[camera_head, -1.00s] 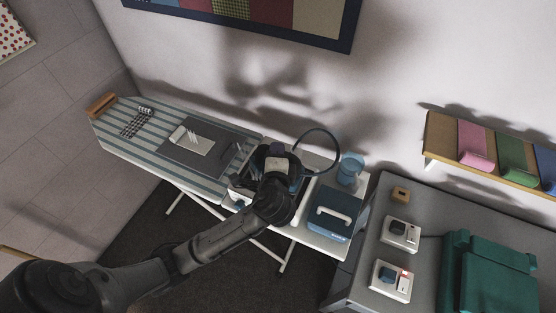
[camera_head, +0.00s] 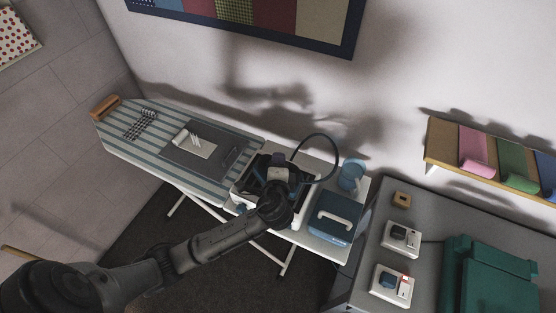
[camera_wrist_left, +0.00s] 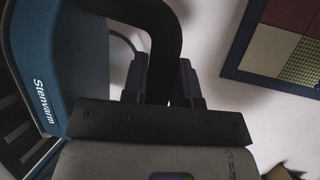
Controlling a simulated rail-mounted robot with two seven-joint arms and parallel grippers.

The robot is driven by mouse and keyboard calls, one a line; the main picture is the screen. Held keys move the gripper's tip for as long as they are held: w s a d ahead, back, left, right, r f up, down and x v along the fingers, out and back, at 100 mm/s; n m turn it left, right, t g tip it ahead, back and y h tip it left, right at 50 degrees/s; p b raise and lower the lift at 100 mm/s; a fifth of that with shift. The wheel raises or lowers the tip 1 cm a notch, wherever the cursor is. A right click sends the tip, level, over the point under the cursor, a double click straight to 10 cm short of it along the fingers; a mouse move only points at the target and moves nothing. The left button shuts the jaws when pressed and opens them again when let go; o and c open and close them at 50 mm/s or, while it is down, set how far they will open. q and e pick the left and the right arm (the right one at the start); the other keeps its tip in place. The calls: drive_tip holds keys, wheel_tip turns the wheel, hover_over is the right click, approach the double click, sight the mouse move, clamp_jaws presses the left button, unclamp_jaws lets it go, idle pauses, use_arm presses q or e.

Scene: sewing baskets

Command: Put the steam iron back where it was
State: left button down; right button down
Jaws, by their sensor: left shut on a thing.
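My left gripper (camera_head: 277,174) is over the right end of the ironing board (camera_head: 215,183) in the head view. In the left wrist view its fingers (camera_wrist_left: 162,82) are shut around the dark curved handle of the steam iron. The blue body of the steam iron (camera_wrist_left: 75,75), marked "Stenvarm", shows left of the fingers. In the head view my gripper and wrist hide most of the iron. A white-edged rest (camera_head: 238,190) shows under and around it; whether the iron touches it I cannot tell. My right gripper is not in view.
A dark hose (camera_head: 325,140) loops from the iron's side to the right. A blue box with a white handle (camera_head: 333,222) and a blue cup (camera_head: 351,174) stand close right. A grey mat (camera_head: 185,155) lies left on the board. Sockets (camera_head: 400,238) are on the grey table.

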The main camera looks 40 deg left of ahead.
use_arm(q)
drive_tip(key=c, duration=1.3)
unclamp_jaws()
drive_tip(key=shift+f, duration=0.1)
drive_tip(key=o, duration=0.4)
